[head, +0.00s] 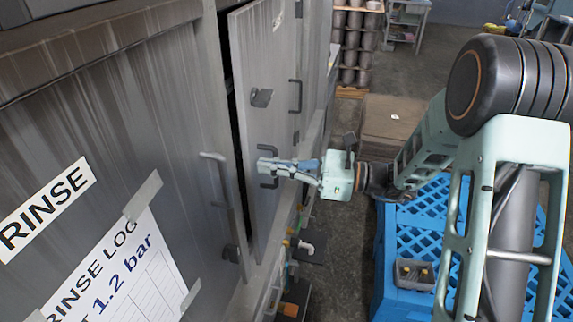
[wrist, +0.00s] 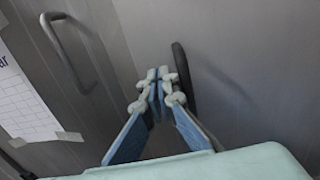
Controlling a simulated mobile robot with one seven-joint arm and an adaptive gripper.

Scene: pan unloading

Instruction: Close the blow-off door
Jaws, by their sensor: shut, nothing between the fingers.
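The blow-off door (head: 258,60) looks to be the grey panel in the middle of the head view; its label is too cut off to read. It stands slightly ajar, with a dark gap along its left edge. My gripper (head: 264,166) is shut and empty, in front of this door at its dark handle (head: 268,182). In the wrist view the closed fingertips (wrist: 158,76) point at the door (wrist: 235,60), just left of the dark handle (wrist: 184,78). I cannot tell whether they touch the handle or panel.
The rinse door (head: 110,130) with a grey bar handle (head: 218,180) and a taped log sheet (head: 125,275) is at left. Small pipe fittings (head: 305,247) stick out below the door. Stacked pans (head: 352,50) stand farther back.

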